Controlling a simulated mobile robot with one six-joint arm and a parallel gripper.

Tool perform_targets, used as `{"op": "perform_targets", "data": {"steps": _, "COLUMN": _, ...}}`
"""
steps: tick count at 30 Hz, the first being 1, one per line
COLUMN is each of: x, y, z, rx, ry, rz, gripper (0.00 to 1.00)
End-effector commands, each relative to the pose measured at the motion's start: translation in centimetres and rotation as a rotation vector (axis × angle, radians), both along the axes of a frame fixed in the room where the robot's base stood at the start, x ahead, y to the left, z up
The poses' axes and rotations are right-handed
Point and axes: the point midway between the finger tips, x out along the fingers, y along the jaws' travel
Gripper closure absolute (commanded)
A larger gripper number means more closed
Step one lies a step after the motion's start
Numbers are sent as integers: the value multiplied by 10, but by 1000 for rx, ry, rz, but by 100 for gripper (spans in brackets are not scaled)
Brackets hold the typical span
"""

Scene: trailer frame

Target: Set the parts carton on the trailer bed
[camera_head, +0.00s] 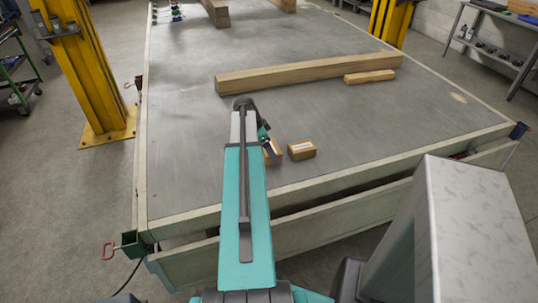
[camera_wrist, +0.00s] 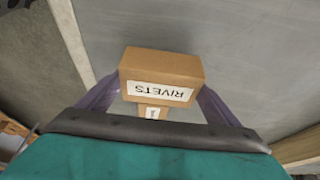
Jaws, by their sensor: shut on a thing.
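My gripper (camera_wrist: 158,100) is shut on a brown carton (camera_wrist: 162,72) with a white label reading RIVETS. The carton sits between the two purple fingers, one along each side. In the head view a brown carton (camera_head: 275,153) shows beside the end of my arm, partly hidden by it. The grey trailer bed (camera_head: 190,130) lies under it; whether the held carton touches the bed I cannot tell. A smaller labelled brown piece (camera_wrist: 152,112) shows between the held carton and my wrist, mostly hidden.
A second small brown carton (camera_head: 301,150) sits just right of my gripper. A long timber (camera_head: 300,74) and a short wood block (camera_head: 369,77) lie farther back on the bed. Yellow posts (camera_head: 85,70) stand beside it. The bed's left part is clear.

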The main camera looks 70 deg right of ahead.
Motion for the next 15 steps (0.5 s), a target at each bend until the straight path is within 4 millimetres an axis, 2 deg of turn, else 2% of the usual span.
{"op": "perform_targets", "data": {"steps": 7, "x": 1, "y": 2, "z": -25, "rx": 3, "ry": 1, "rz": 1, "gripper": 45}}
{"op": "perform_targets", "data": {"steps": 15, "x": 1, "y": 2, "z": -33, "rx": 1, "ry": 1, "rz": 1, "gripper": 45}}
